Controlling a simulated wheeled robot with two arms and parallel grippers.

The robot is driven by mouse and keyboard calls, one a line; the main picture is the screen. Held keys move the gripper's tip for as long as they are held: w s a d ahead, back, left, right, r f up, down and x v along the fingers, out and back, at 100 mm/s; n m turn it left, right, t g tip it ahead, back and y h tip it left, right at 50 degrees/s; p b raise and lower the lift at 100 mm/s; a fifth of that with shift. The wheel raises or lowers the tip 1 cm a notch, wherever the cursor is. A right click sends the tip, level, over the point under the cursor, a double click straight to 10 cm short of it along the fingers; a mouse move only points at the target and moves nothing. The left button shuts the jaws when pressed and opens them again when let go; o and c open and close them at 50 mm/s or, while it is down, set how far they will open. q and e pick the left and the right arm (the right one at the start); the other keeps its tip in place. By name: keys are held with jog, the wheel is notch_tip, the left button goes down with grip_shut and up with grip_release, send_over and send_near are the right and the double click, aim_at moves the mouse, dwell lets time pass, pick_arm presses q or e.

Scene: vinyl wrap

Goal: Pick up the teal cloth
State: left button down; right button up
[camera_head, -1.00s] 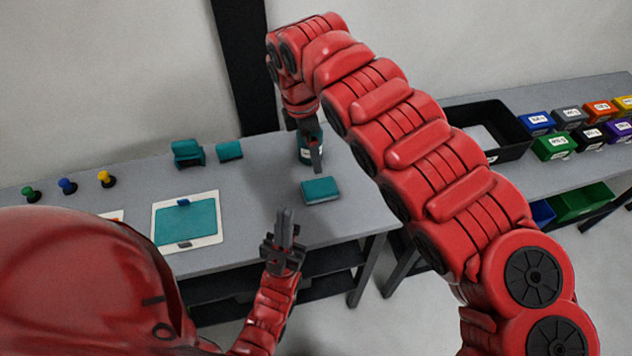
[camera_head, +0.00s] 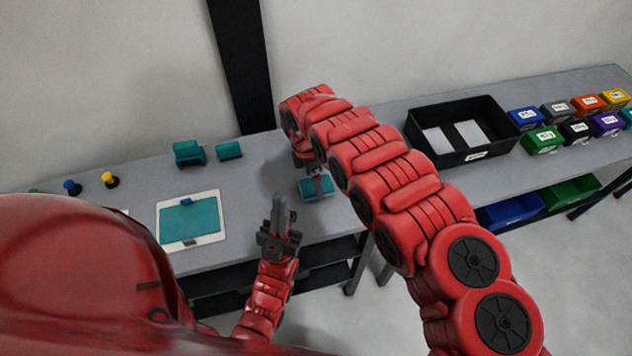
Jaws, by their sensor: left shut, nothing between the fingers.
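The teal cloth (camera_head: 308,193), a small folded block, lies on the grey table near its front edge. My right gripper (camera_head: 319,186) points down over the cloth and covers part of it. Its fingers are too small and overlapped to tell whether they are open or touching the cloth. My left gripper (camera_head: 281,206) is shut and empty, pointing up in front of the table edge, left of the cloth.
A white board with a teal sheet (camera_head: 190,219) lies on the table (camera_head: 246,184) at left. Teal blocks (camera_head: 188,153) stand behind it. A black tray (camera_head: 474,157) and several coloured bins (camera_head: 544,139) stand on the right table.

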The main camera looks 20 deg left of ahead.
jog(key=shift+d+f, duration=0.1)
jog(key=shift+f, duration=0.85)
jog(key=shift+c, duration=0.2)
jog(key=c, duration=1.3)
jog(key=shift+r, duration=0.15)
